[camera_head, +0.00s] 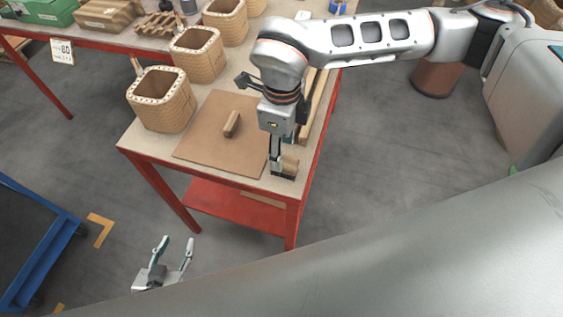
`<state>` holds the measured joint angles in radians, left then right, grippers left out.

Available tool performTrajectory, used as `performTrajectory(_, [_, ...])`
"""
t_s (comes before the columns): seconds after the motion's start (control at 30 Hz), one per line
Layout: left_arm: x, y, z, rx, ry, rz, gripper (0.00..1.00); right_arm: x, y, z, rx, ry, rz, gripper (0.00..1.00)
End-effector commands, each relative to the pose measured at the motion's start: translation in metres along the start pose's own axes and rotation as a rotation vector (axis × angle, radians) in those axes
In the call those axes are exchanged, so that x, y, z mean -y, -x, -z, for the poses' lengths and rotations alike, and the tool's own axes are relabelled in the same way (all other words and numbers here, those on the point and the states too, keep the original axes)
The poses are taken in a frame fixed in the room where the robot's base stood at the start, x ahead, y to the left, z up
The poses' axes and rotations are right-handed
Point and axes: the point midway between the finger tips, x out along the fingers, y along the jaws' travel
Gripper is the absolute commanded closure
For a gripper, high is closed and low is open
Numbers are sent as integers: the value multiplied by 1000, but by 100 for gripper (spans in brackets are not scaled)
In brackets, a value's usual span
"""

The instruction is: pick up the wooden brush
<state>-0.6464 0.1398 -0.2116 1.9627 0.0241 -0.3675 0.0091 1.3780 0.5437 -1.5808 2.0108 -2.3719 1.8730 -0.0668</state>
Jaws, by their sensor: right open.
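The wooden brush (290,166) appears to be the small light-wood piece with a dark lower edge near the front right corner of the workbench (148,151). My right gripper (277,165) points down at it, with a finger beside its left side. The gripper is open; its other finger is mostly hidden, and I cannot tell whether it touches the brush. My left gripper (176,243) is open and empty, low in front of the bench, with its fingers pointing up.
A brown board (205,143) lies on the bench with a small wooden block (231,124) on it. Several woven-sided coil boxes (161,106) stand along the left side. A long wooden strip (318,105) lies along the right edge. A blue cart (45,252) stands at lower left.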

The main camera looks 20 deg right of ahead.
Motion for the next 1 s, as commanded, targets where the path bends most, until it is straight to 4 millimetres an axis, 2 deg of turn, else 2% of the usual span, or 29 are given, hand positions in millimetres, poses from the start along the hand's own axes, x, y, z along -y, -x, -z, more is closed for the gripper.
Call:
performTrajectory(0.5, [0,6,7,1,1,-2,60,-1,-62,7,-1,0,-5,53])
performTrajectory(0.83, [0,6,7,1,1,-1,60,0,-68,7,1,1,-4,53])
performTrajectory(1.0, [0,6,7,1,1,-1,60,0,-68,7,0,1,-4,95])
